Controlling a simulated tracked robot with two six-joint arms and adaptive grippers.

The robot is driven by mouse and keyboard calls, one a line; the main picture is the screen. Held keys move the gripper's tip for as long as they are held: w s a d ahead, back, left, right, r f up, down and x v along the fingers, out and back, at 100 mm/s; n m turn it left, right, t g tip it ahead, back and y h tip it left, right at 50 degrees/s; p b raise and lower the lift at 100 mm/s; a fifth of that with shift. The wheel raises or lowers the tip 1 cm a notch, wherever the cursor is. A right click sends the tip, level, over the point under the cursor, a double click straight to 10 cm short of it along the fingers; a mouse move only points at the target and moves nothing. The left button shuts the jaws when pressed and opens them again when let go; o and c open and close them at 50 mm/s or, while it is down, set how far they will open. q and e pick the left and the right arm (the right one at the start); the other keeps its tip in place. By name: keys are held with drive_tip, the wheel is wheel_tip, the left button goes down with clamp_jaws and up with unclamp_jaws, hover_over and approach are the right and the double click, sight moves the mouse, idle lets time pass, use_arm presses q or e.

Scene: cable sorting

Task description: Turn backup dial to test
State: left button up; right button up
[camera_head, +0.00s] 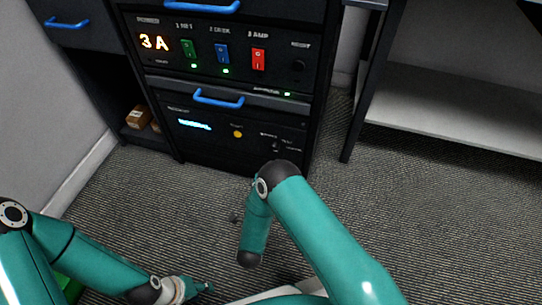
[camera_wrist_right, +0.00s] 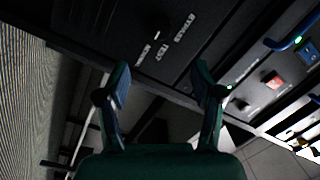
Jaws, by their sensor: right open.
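The backup dial is a small dark knob (camera_head: 277,147) on the right of the cabinet's lower panel. It also shows in the right wrist view as a dark knob (camera_wrist_right: 157,35) beside the white words BYPASS, TEST and NORMAL.
The upper panel (camera_head: 222,48) carries a lit 3A display, green, blue and red switches and a reset knob. A blue handle (camera_head: 218,98) sticks out above the lower panel. A grey shelf (camera_head: 455,125) stands at right. Carpet (camera_head: 170,215) is open before the cabinet.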

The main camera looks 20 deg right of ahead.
sight(273, 150)
drive_tip(key=b+x, duration=0.4)
drive_tip(key=x, duration=0.7)
drive_tip(key=shift+w+d+f, duration=0.1)
drive_tip(key=shift+w+d, duration=0.1)
drive_tip(key=shift+w, duration=0.1)
drive_tip(key=shift+w+d, duration=0.3)
drive_tip(key=shift+w, duration=0.35)
drive_tip(key=shift+c, duration=0.2)
drive_tip(key=c, duration=1)
drive_tip(key=shift+a, duration=0.25)
drive_tip(key=shift+c, duration=0.6)
drive_tip(key=shift+d, duration=0.15)
